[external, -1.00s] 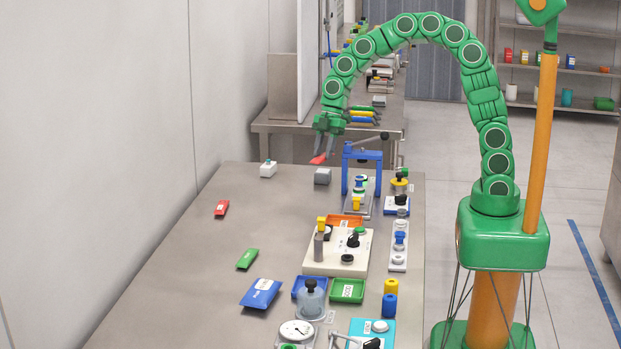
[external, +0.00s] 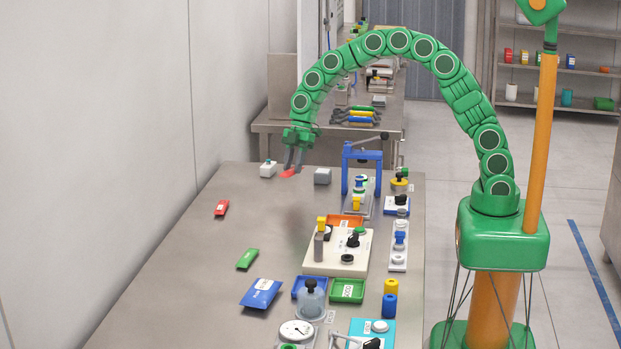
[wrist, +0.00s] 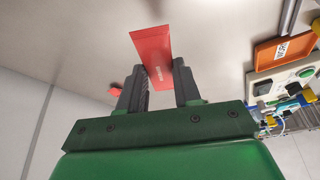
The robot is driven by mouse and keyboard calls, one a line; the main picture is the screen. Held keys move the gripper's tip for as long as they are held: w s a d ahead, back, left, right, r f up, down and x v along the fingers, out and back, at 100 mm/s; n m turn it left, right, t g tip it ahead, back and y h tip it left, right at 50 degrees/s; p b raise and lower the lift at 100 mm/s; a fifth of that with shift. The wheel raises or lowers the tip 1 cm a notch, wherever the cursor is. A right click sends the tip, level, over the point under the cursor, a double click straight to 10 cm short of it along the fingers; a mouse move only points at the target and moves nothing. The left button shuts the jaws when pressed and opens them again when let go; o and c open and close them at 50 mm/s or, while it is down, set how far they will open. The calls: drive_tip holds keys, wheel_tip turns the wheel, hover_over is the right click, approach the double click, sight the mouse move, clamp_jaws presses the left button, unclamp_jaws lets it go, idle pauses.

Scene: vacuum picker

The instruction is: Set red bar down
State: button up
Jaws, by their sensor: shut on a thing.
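My gripper (external: 293,160) is shut on a flat red bar (external: 288,173) over the far part of the steel table. In the wrist view the red bar (wrist: 150,52), with small pale print on it, sticks out between the two dark fingers of my gripper (wrist: 160,80). The bar appears to be above the table; the exact gap is hard to tell. A second red piece (external: 221,208) with a white label lies on the table at the left.
A white block (external: 268,169) and a grey block (external: 322,176) stand near the held bar. A blue frame (external: 362,158) stands to the right. A green piece (external: 247,259) and a blue packet (external: 261,293) lie nearer the camera.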

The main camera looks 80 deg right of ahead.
hover_over(282, 195)
drive_tip(key=d, duration=0.2)
drive_tip(key=shift+s+a+f, duration=0.1)
drive_tip(key=shift+s+f, duration=0.05)
drive_tip(key=shift+f, duration=1.1)
drive_tip(key=shift+s+a+f, duration=0.1)
drive_tip(key=shift+f, duration=2.5)
drive_tip(key=shift+f, duration=0.1)
drive_tip(key=o, duration=1)
